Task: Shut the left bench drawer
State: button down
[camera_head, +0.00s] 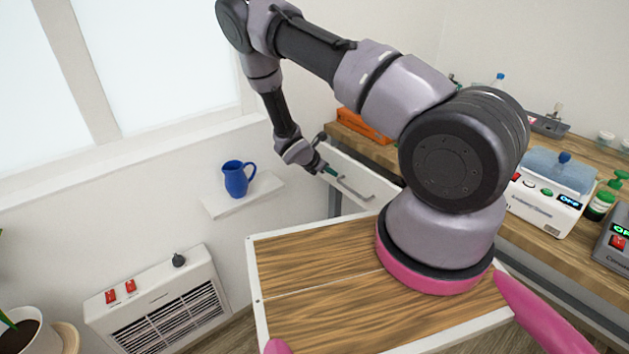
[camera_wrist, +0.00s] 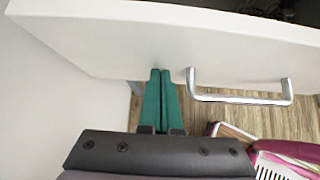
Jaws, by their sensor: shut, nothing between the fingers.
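The left bench drawer has a white front (camera_head: 362,176) with a metal bar handle (camera_head: 355,189). It stands out a little from the bench, and a dark gap with items inside shows above its front edge in the wrist view. My gripper (camera_head: 327,170) is at the left part of the drawer front. In the wrist view its green fingers (camera_wrist: 161,74) are together and empty, with the tips at the white front (camera_wrist: 120,45), left of the handle (camera_wrist: 240,98). I cannot tell whether they touch it. My arm hides part of the bench.
The wooden bench top (camera_head: 385,152) carries an orange item (camera_head: 362,127) and, further right, a white device (camera_head: 545,203) and bottles. A blue jug (camera_head: 238,178) stands on a small wall shelf (camera_head: 257,194). A white heater (camera_head: 160,305) is at lower left.

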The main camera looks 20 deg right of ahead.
jog(key=d, duration=0.2)
jog(key=w+d, duration=0.2)
jog(key=d, duration=0.1)
jog(key=shift+w+d, duration=0.2)
jog(key=shift+d, duration=0.15)
jog(key=shift+w+d, duration=0.1)
jog(key=shift+d, duration=0.2)
